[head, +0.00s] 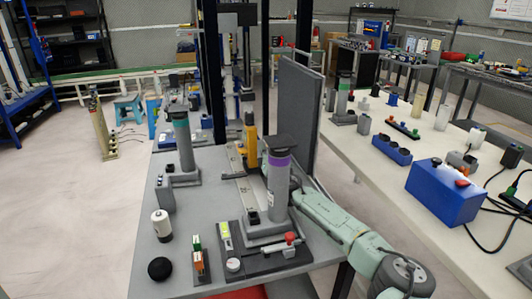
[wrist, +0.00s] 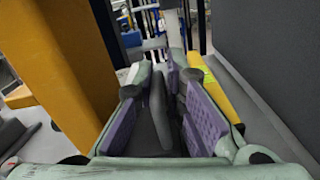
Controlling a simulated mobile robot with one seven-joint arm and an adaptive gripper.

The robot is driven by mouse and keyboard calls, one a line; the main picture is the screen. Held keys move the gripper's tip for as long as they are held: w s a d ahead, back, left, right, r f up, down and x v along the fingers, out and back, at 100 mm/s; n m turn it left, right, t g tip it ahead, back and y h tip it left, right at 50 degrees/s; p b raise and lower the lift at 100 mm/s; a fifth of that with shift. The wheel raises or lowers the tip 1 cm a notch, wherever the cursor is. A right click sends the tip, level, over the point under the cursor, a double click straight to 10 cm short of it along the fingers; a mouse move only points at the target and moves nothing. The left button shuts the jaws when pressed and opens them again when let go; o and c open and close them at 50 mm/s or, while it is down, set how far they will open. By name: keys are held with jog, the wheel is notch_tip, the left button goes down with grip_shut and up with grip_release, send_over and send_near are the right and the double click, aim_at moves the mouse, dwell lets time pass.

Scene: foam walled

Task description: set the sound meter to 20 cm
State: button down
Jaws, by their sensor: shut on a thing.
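My gripper (wrist: 164,80) has purple pads and is shut on a dark grey upright piece (wrist: 159,105) in the wrist view. I cannot tell whether this piece belongs to the sound meter. A large orange-yellow block (wrist: 72,65) stands close on the left, and a yellow part (wrist: 212,92) lies just right of the gripper. In the head view a yellow upright device (head: 251,140), possibly the sound meter, stands at a long pale rail (head: 236,165). My gripper is hidden there behind the purple-banded cylinder (head: 278,180). The scale is too small to read.
A tall grey foam panel (head: 298,115) stands close to the right of the rail. The purple-banded cylinder and a red-handled clamp (head: 290,238) crowd the front of the grey table (head: 195,220). A second grey cylinder (head: 184,145) stands left of the rail.

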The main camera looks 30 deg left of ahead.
jog(key=shift+s+a, duration=0.35)
jog(key=shift+a, duration=0.1)
jog(key=c, duration=1.8)
grip_release()
jog(key=shift+o, duration=0.4)
jog(key=shift+w, duration=0.1)
jog(key=shift+d, duration=0.1)
notch_tip(320, 180, up, 10)
jog(key=shift+d, duration=0.1)
jog(key=p+v, duration=0.3)
jog(key=v, duration=0.9)
